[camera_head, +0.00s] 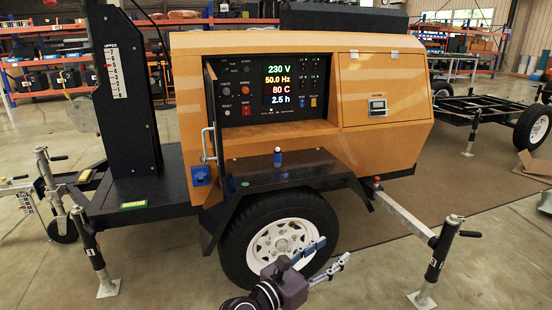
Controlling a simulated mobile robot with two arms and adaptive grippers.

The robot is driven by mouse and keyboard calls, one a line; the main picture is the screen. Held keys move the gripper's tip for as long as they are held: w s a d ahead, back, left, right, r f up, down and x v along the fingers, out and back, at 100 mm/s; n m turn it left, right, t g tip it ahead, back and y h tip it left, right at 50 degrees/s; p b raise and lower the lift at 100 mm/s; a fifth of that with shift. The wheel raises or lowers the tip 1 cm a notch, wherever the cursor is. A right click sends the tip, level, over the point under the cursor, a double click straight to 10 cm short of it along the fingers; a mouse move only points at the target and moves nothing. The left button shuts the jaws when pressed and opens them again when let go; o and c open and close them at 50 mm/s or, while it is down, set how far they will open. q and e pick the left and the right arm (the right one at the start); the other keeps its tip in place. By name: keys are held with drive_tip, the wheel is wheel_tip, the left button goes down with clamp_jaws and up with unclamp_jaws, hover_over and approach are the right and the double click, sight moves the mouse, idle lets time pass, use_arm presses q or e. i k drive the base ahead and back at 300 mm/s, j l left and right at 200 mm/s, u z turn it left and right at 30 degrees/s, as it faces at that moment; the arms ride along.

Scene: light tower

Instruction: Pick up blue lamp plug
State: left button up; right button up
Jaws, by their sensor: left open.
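A small blue plug with a pale top (278,157) stands upright on the black fender shelf (310,168) of the orange generator trailer, below its control panel. I take it as the blue lamp plug. My left gripper (334,249) reaches in from the bottom, in front of the white-rimmed wheel. Its two fingers are spread and nothing is between them. It is well below the plug and apart from it. My right gripper does not show.
A blue socket box (201,175) is on the trailer's side, left of the shelf. An open panel door (211,120) stands beside the lit control panel (268,85). The wheel (280,243) and a stabiliser leg (440,255) stand near the gripper.

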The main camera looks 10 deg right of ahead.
sight(277, 153)
drive_tip(key=i+j, duration=0.1)
drive_tip(key=i, duration=0.6)
drive_tip(key=i+j, duration=0.1)
drive_tip(key=i, duration=0.65)
drive_tip(key=i+j, duration=0.15)
drive_tip(key=i, duration=0.55)
